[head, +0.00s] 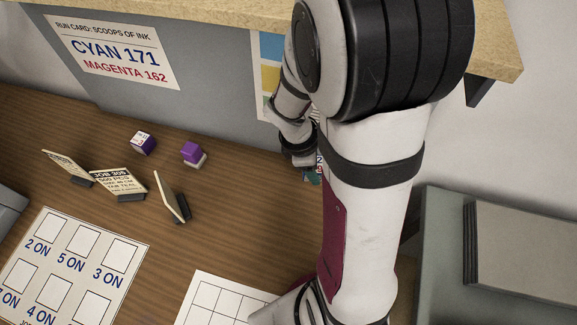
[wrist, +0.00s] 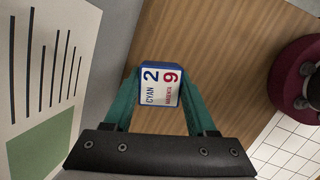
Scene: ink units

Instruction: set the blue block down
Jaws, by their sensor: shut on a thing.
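The blue block (wrist: 150,88) shows in the wrist view with a white label reading CYAN 2 in blue and MAGENTA 9 in red. My gripper (wrist: 160,95) is shut on it, one teal finger on each side. Wooden tabletop shows beyond the block; I cannot tell how high it is held or whether it touches the table. In the head view my arm hides most of my gripper (head: 314,171), and only a small part of the labelled block shows beside it. The run card (head: 115,52) on the grey panel reads CYAN 171, MAGENTA 162.
Two purple-and-white blocks (head: 143,143) (head: 192,152) sit on the table (head: 240,215). A mat with labelled squares (head: 132,241) lies front left, a white grid sheet (head: 207,296) front centre. The wood between is clear.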

